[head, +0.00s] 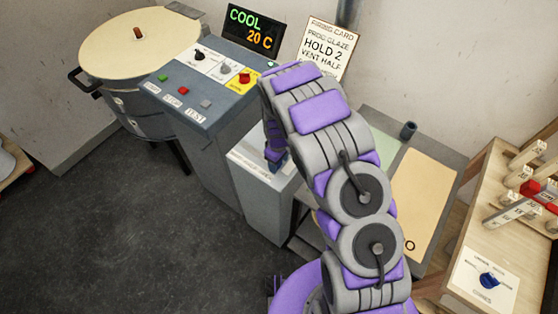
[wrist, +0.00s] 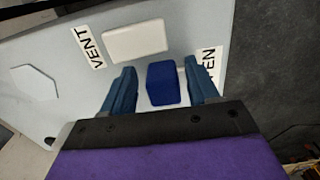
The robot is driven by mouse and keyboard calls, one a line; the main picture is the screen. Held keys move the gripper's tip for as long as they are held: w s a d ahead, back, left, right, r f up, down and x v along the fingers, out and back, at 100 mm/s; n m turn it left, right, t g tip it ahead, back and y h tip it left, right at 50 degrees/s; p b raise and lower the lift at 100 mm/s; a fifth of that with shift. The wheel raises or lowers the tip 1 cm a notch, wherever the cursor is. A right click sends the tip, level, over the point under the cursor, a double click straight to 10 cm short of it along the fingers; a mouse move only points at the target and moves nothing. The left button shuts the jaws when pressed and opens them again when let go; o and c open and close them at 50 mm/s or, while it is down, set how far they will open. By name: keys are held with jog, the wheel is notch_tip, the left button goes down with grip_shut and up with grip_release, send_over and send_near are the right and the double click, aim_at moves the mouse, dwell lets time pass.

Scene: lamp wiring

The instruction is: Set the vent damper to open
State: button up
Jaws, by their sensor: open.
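The vent damper's blue handle block (wrist: 162,86) shows in the wrist view on a light grey panel (wrist: 50,55). My gripper (wrist: 160,76) is open, with one blue-grey finger on each side of the block. Small gaps show between the fingers and the block. A "VENT" label (wrist: 90,48) is at the left, and a partly hidden label ending in "EN" (wrist: 210,60) is at the right. A pale rectangular plate (wrist: 136,42) lies beyond the block. In the head view my gripper (head: 275,152) is at the pale-topped box (head: 250,160); my arm hides the handle there.
A control console (head: 205,85) with buttons and knobs adjoins the box. A display (head: 252,32) reads "COOL 20 C". A firing card (head: 328,48) reads "HOLD 2 VENT HALF". A round lidded kiln (head: 140,42) stands left; a wooden bench (head: 490,240) stands right.

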jog(key=shift+a+r, duration=0.25)
jog(key=shift+r, duration=0.25)
notch_tip(320, 180, up, 16)
jog(key=p, duration=0.2)
jog(key=shift+d+r, duration=0.15)
jog(key=shift+d, duration=0.1)
jog(key=shift+w, duration=0.1)
jog(key=s+d+r+m, duration=0.3)
jog(key=s+d+r, duration=0.1)
jog(key=s+r, duration=0.35)
jog(key=s+d+r+m, duration=0.3)
jog(key=s+d+r, duration=0.25)
jog(key=s, duration=0.25)
jog(key=s+d+r+m+g, duration=0.1)
jog(key=s+r+m, duration=0.1)
jog(key=s, duration=0.8)
jog(key=s+d+r+m, duration=0.1)
jog(key=s+r+m, duration=0.1)
jog(key=s, duration=0.9)
jog(key=shift+s+d+r+g, duration=0.2)
jog(key=shift+d+r+g, duration=0.15)
jog(key=shift+r+g, duration=0.1)
